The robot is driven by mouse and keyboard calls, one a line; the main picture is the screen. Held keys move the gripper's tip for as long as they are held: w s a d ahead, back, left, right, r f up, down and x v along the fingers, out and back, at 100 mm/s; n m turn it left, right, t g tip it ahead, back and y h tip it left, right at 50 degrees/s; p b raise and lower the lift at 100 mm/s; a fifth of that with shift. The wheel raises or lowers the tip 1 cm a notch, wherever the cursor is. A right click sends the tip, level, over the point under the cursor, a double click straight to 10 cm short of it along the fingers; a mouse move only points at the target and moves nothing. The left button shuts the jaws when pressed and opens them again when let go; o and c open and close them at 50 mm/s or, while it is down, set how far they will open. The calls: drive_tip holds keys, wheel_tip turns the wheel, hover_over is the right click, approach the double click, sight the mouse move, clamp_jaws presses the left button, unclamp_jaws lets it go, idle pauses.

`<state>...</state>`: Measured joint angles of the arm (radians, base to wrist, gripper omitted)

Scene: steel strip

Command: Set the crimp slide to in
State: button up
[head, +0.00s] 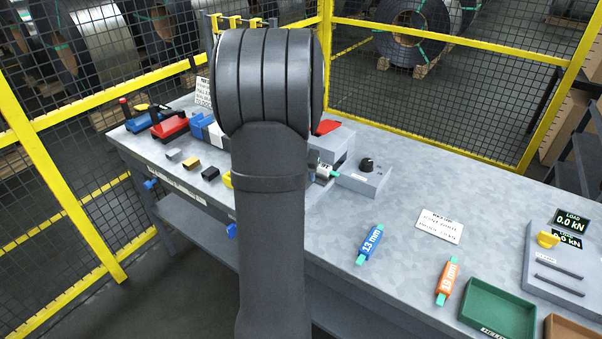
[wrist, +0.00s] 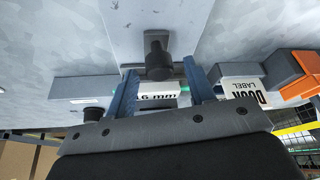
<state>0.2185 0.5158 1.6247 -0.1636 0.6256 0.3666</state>
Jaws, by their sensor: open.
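In the wrist view a black knob (wrist: 158,62) on a dark slotted plate stands out from a grey block (wrist: 185,25); it looks like the crimp slide, though I see no in or out marking. My gripper (wrist: 159,67) is open, with one blue-grey finger on each side of the knob. I cannot tell whether the fingers touch it. A white piece marked 6 mm (wrist: 158,96), with green ends, lies behind the knob between the fingers. In the head view my arm hides the gripper and the knob.
A grey box with a black dial (head: 366,165) stands right of my arm. Blue (head: 370,243) and orange (head: 447,281) marked pieces and a green tray (head: 497,309) lie on the steel bench (head: 400,190). Red and blue tools (head: 172,128) stand at left. Yellow mesh fencing surrounds the bench.

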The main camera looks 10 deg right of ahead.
clamp_jaws()
drive_tip(key=shift+w+d, duration=1.45)
drive_tip(key=shift+d, duration=0.05)
unclamp_jaws()
drive_tip(key=v, duration=1.7)
drive_tip(key=shift+r, duration=0.15)
